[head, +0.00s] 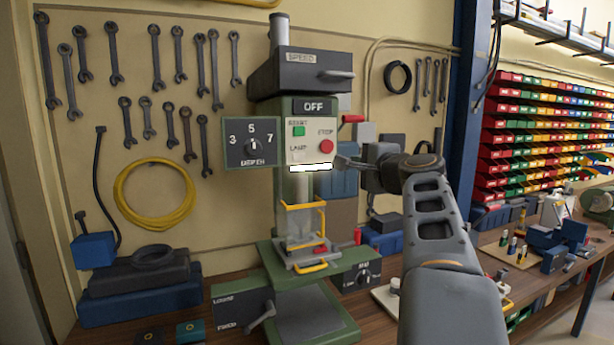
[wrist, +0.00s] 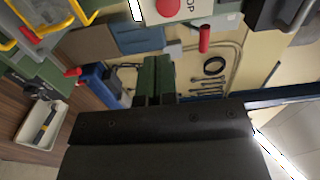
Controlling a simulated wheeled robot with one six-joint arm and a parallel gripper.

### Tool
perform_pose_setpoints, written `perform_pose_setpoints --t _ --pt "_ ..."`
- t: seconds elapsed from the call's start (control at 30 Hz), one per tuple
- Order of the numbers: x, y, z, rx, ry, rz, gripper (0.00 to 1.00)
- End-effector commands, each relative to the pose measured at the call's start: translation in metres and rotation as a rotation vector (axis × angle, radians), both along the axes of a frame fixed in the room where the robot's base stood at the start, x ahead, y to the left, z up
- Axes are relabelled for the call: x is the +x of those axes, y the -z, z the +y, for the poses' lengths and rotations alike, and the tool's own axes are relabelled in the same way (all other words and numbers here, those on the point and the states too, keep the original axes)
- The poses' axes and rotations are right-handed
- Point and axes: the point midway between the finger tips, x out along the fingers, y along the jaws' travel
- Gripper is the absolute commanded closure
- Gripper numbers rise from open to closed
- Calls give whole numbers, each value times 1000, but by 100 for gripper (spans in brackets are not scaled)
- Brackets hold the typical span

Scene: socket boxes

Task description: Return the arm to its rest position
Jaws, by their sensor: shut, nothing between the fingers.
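My arm (head: 430,215) rises from the lower right in the head view and bends left at its top joint. My gripper (head: 342,162) is at the right edge of the drill press's control panel (head: 312,130), just below the red stop button (head: 326,146). Whether it touches the panel cannot be told. In the wrist view my gripper (wrist: 155,62) shows as two dark green fingers side by side, shut with nothing between them. The red button also shows at the top of the wrist view (wrist: 168,8).
The drill press (head: 300,80) stands on the wooden bench, with a yellow guard (head: 303,205) below its head. A red-ended handle (head: 352,119) sticks out just above my gripper. Wrenches and a yellow cable coil (head: 154,194) hang on the left wall. Colored bins (head: 545,130) fill the right.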

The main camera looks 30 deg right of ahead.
Motion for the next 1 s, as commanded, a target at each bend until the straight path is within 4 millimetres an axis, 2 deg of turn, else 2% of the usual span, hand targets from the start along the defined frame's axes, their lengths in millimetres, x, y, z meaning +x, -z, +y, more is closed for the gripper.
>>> perform_pose_setpoints --t 0.23,0.27,0.3,0.37,0.47,0.5,0.6,0.7,0.8,0.9,1.0 --pt "0 0 0 -7 0 1 100" --pt "0 3 0 -40 -3 20 100" --pt "1 16 -1 -74 -3 67 100" --pt "2 44 -4 -118 -6 159 100" --pt "-3 108 3 -225 -46 371 100" --pt "-5 137 16 -278 -89 466 100" --pt "-18 207 57 -434 -238 691 100" --pt "-40 267 103 -612 -419 881 100" --pt "-71 318 145 -808 -611 1029 100" --pt "-104 358 181 -1013 -794 1126 100" --pt "-127 381 206 -1168 -917 1152 100"
